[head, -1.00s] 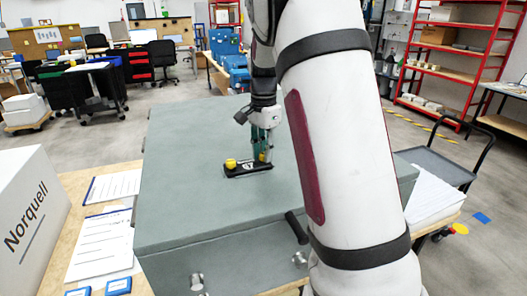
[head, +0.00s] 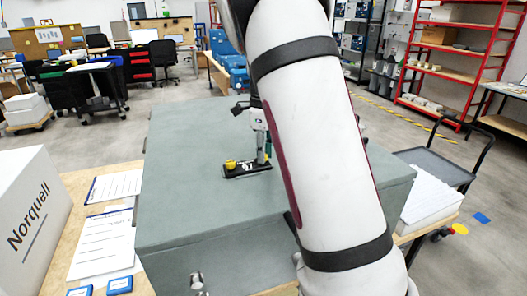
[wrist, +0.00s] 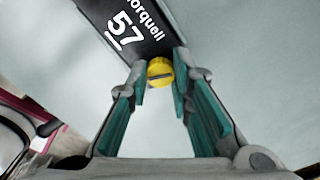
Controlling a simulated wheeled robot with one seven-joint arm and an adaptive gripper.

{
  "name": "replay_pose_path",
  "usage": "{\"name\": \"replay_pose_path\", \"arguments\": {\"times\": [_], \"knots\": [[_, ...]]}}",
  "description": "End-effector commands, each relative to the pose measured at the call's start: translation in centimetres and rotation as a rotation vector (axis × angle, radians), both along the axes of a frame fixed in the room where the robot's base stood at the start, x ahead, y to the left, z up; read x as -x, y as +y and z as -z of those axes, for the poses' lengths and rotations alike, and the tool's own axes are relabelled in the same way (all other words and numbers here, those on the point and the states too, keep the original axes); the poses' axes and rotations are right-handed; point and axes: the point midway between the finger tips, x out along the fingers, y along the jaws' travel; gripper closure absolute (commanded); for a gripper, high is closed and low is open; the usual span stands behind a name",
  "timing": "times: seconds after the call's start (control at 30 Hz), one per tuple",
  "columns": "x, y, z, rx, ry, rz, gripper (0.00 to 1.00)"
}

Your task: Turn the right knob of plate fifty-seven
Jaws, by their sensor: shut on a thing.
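Plate fifty-seven is a small black plate (head: 247,171) on top of the grey-green analyser case (head: 190,190). Its left yellow knob (head: 230,163) stands free in the head view. My gripper (head: 263,158) is at the plate's right end and hides the right knob there. In the wrist view the plate (wrist: 125,25) shows the number 57, and the yellow right knob (wrist: 159,73) with its dark slot line sits between the teal finger pads. My gripper is shut on this knob. The left knob is outside the wrist view.
The case top around the plate is clear. My arm covers the case's right part in the head view. A white Norquell box (head: 35,215) and paper sheets (head: 100,240) lie on the table at left. A grey cart (head: 440,165) stands at right.

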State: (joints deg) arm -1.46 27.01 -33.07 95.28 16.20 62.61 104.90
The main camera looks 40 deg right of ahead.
Motion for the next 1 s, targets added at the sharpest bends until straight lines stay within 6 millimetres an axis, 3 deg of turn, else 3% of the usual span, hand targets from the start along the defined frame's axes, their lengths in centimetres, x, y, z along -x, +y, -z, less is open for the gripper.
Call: {"name": "replay_pose_path", "arguments": {"times": [1.0], "knots": [[-0.21,-0.13,-0.21,0.002,-0.008,0.956,1.0]]}}
